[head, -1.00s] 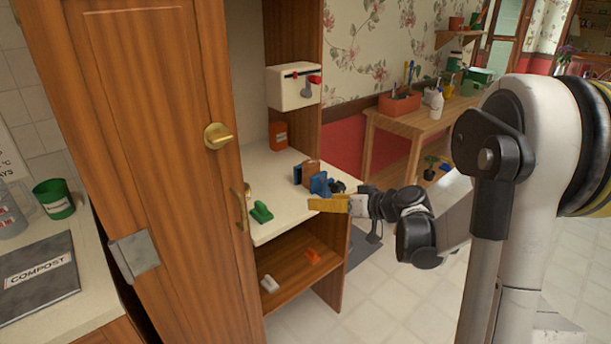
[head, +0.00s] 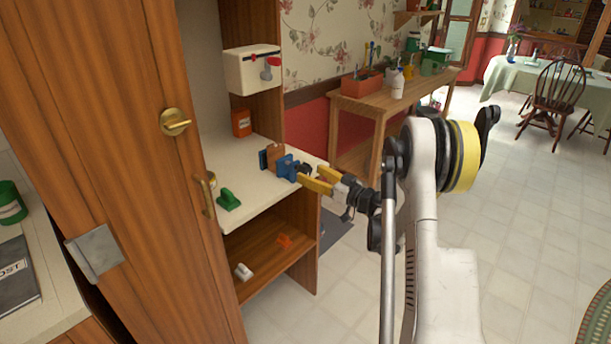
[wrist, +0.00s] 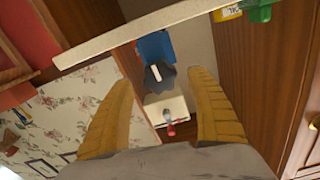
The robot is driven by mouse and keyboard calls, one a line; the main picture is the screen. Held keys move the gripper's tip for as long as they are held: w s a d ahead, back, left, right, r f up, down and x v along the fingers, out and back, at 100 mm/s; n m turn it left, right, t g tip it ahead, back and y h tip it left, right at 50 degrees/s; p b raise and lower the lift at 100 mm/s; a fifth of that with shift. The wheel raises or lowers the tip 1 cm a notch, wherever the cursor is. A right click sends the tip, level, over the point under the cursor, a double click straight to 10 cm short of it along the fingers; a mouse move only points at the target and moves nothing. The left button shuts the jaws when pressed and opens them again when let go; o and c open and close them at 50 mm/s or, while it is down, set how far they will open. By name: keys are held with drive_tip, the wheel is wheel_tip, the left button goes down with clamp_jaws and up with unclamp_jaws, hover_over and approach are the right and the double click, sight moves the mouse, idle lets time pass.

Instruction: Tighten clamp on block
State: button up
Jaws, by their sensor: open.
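The blue clamp (head: 286,167) stands on the cream shelf near its right edge, with a brown block (head: 275,157) between its jaws. A dark knob (head: 304,170) is on the clamp's right side. In the wrist view the blue clamp (wrist: 155,48) and its dark knob with a light bar (wrist: 158,76) lie ahead, between and beyond the fingers; the block is hidden there. My gripper (head: 314,178) has yellow fingers, open and empty, just right of the knob. Its fingers also show spread in the wrist view (wrist: 160,92). I cannot tell whether a finger touches the knob.
A green object (head: 228,200) lies on the cream shelf (head: 250,187), left of the clamp. An orange can (head: 241,123) stands behind. A white box with a red-and-grey handle (head: 252,70) hangs above. The wooden cabinet door (head: 110,170) is at left. Open floor lies right.

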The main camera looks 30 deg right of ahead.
drive_tip(key=shift+x, duration=1.4)
drive_tip(key=c, duration=1.2)
